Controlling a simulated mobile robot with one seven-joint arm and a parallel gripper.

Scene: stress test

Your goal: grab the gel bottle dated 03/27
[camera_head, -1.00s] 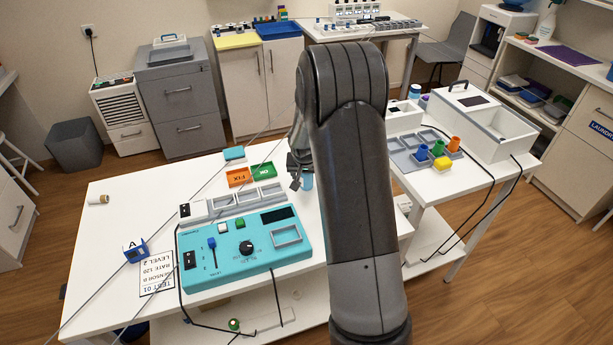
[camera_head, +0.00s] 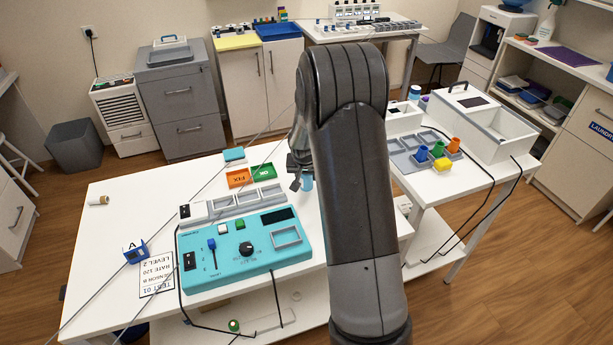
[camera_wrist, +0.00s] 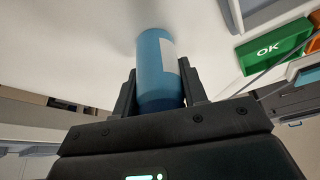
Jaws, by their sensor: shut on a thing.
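A blue bottle (camera_wrist: 152,72) with a pale label on its side stands between my fingers in the wrist view. Its label shows only edge-on, and no date can be read. My gripper (camera_wrist: 158,95) is shut on the bottle, with one dark finger on each side of it. In the head view my gripper (camera_head: 298,178) is partly hidden behind my arm, over the back right of the white table (camera_head: 120,205). A small blue part of the bottle (camera_head: 308,182) shows just below the fingers.
Green OK tray (camera_head: 263,171) and orange FIX tray (camera_head: 238,178) lie left of my gripper. A teal control panel (camera_head: 230,262) is in front. On the right table stand several colored cups and a white open box (camera_head: 500,130). The white table's left part is mostly clear.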

